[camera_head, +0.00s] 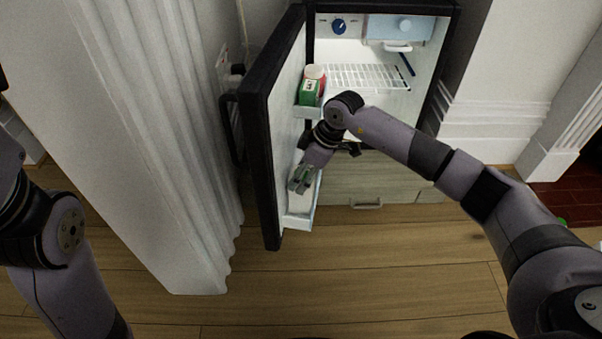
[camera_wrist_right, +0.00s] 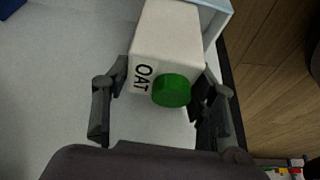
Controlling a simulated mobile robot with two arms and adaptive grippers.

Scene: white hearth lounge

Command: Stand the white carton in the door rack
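The white carton (camera_wrist_right: 168,40), with a green cap (camera_wrist_right: 171,90) and the letters OAT, lies between the two fingers of my right gripper (camera_wrist_right: 162,100) in the right wrist view. The fingers appear to touch both of its sides. In the head view my right gripper (camera_head: 301,181) is low at the open fridge door, over the lower door rack (camera_head: 299,222). The gripper mostly hides the carton there. The pale rack edge (camera_wrist_right: 216,14) shows beside the carton's far end; whether the carton rests on the rack floor is unclear. My left gripper is out of view.
The open fridge door (camera_head: 258,150) stands left of the fridge. An upper door rack (camera_head: 309,111) holds a green box (camera_head: 309,92) and a red-and-white container (camera_head: 316,73). A wire shelf (camera_head: 365,77) is inside. The wooden floor (camera_head: 350,265) in front is clear.

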